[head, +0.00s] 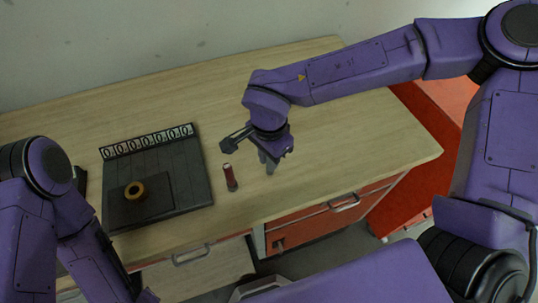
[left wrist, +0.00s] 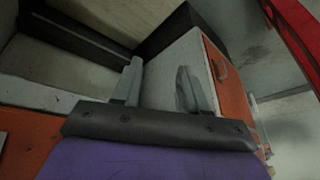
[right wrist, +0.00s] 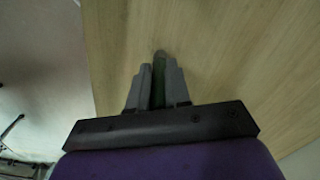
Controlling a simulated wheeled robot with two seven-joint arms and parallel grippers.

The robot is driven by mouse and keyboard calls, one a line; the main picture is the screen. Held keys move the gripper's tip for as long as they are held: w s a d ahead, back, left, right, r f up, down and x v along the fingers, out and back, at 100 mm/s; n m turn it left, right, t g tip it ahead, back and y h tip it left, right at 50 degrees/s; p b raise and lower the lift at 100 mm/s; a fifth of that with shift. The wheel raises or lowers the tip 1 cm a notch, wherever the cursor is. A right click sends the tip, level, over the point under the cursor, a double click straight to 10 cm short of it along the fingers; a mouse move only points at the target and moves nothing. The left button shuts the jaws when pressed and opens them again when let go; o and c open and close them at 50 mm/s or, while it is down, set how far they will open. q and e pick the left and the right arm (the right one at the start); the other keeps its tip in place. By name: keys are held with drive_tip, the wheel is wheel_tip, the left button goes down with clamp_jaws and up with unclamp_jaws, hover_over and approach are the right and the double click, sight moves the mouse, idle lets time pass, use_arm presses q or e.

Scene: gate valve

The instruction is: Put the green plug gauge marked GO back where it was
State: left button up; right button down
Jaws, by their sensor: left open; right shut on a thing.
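My right gripper (head: 268,165) is over the wooden table, to the right of the red plug gauge. In the right wrist view, my right gripper (right wrist: 158,80) is shut on the green plug gauge (right wrist: 159,65), whose dark green body shows between the fingers with its grey tip past them. Any marking on it is hidden. A red plug gauge (head: 230,178) stands upright on the table, left of the right gripper and apart from it. My left gripper (left wrist: 157,90) is open and empty in the left wrist view, low by the drawer fronts.
A black board (head: 185,168) lies at the left of the table, with a strip of numbered white squares (head: 147,141) at its back. The right part of the table (head: 370,140) is clear.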

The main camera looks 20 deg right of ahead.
drive_tip(key=shift+s, duration=0.1)
drive_tip(key=c, duration=1.1)
unclamp_jaws()
drive_tip(key=shift+f, duration=0.1)
wheel_tip(320, 180, up, 12)
drive_tip(key=shift+r+b, duration=0.2)
drive_tip(key=shift+b, duration=0.25)
